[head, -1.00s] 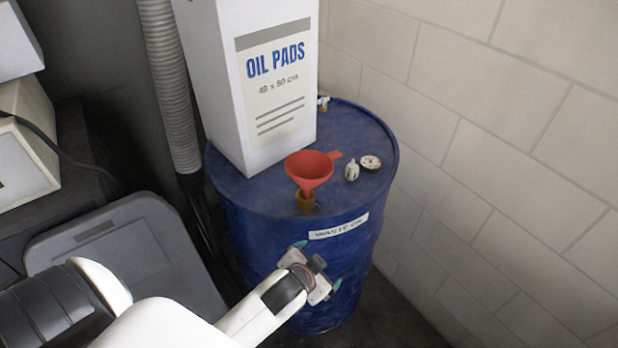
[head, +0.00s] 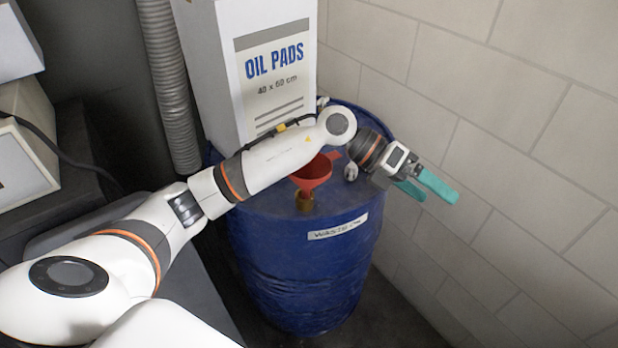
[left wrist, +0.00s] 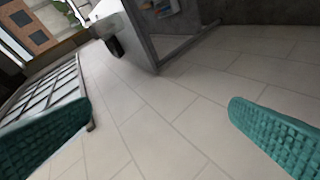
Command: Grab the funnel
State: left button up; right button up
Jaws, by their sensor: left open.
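The red funnel (head: 312,172) stands upright in the brass-coloured opening (head: 304,201) on top of the blue drum (head: 300,255). My left forearm passes in front of part of the funnel's far rim. My left gripper (head: 428,188) is to the right of the funnel, past the drum's right edge and in front of the wall. Its teal fingers are apart with nothing between them and point right, away from the funnel. The left wrist view shows both fingers (left wrist: 160,130) wide apart over a tiled floor, with no funnel in sight. My right gripper is not in view.
A white box of oil pads (head: 270,80) stands on the drum's back left. A small pale fitting (head: 350,172) sits right of the funnel. A block wall (head: 520,150) rises close on the right. A grey corrugated hose (head: 170,90) hangs at the left.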

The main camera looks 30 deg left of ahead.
pick_arm(q)
jog(key=w+a+f+y, duration=0.25)
jog(key=a+y, duration=0.45)
jog(key=a, duration=0.4)
notch_tip(320, 180, up, 4)
jog(key=n+g+y, duration=0.1)
jog(key=y, duration=0.5)
send_over(309, 170)
jog(key=s+d, duration=0.2)
jog(key=f+p, duration=0.1)
jog(key=f, duration=0.2)
jog(key=f+p, duration=0.1)
jog(key=f, duration=0.3)
jog(key=f+p, duration=0.1)
jog(key=f, duration=0.2)
jog(key=shift+s+a+f+p, duration=0.15)
jog(key=shift+a+f+p, duration=0.05)
jog(key=shift+a+p, duration=0.2)
jog(key=shift+f, duration=0.55)
jog(key=c, duration=0.6)
